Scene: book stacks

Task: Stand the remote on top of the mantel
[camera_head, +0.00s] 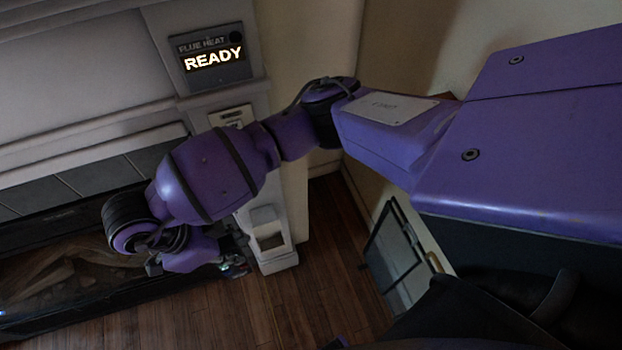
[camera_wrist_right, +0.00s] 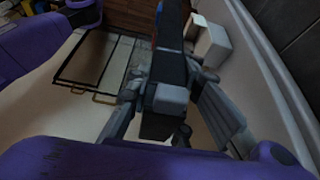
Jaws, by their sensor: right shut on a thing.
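My right gripper (camera_head: 232,262) hangs low in front of the fireplace, beside the foot of its pale right pillar. In the right wrist view, the gripper (camera_wrist_right: 172,92) is shut on a long dark thing, which I take to be the remote (camera_wrist_right: 172,62). The remote runs lengthwise between the fingers and sticks out beyond them. In the head view the remote is too small and dark to make out. The pale grey mantel (camera_head: 85,132) spans the left side of the head view, with mouldings above the dark firebox. My left gripper is out of view.
A panel (camera_head: 213,57) reading "FLUE HEAT READY" is on the fireplace front. A dark framed panel (camera_head: 396,258) leans near the wall at right. Bare wooden floor (camera_head: 325,255) shows between it and the pillar. My right arm crosses the middle.

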